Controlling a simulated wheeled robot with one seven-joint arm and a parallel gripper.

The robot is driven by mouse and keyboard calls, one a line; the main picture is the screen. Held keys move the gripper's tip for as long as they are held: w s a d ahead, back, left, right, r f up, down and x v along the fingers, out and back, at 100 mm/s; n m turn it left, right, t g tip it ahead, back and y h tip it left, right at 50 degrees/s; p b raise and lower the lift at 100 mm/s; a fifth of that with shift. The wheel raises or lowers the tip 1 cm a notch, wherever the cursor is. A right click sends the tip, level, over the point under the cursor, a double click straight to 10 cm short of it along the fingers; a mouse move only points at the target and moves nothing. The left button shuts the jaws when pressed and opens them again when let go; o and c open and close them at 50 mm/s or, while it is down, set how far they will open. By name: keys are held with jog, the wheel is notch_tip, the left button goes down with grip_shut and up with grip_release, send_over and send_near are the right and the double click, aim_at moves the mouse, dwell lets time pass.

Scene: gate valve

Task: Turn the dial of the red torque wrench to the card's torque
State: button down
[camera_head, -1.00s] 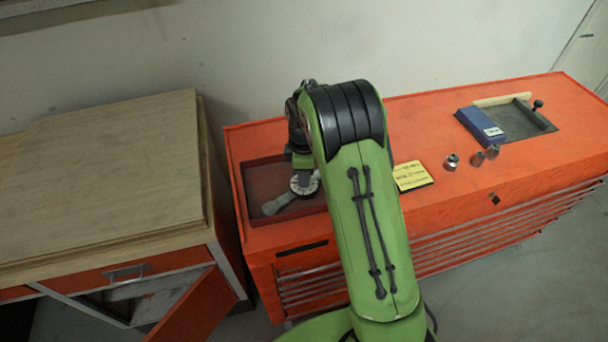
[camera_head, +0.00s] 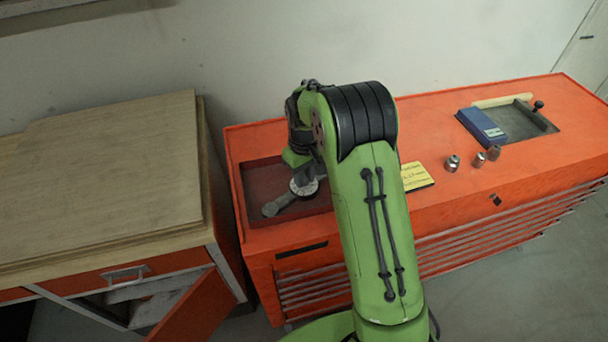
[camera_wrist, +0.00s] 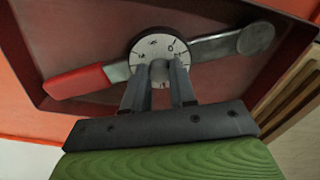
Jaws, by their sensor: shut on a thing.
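The red torque wrench lies in a dark red recessed tray (camera_head: 250,178) at the left end of the orange cabinet top. In the wrist view its red handle (camera_wrist: 78,82) points left and its grey head (camera_wrist: 256,38) points upper right. Its round white dial (camera_wrist: 143,50) has dark marks, too small to read, and a grey centre knob (camera_wrist: 159,70). My gripper (camera_wrist: 158,78) is shut on this knob, one finger on each side. In the head view my arm hides the handle. The yellow card (camera_head: 417,176) lies on the cabinet right of my arm, its writing unreadable.
Small metal sockets (camera_head: 480,159) stand right of the card. A blue box (camera_head: 480,127) sits farther right beside a grey recess (camera_head: 535,121). A wooden bench (camera_head: 100,170) stands left of the orange cabinet (camera_head: 470,205), across a narrow gap.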

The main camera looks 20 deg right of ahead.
jog(key=shift+m, duration=0.8)
jog(key=c, duration=0.9)
grip_release()
notch_tip(320, 180, up, 16)
jog(key=shift+f+p, duration=0.1)
jog(key=shift+p, duration=0.6)
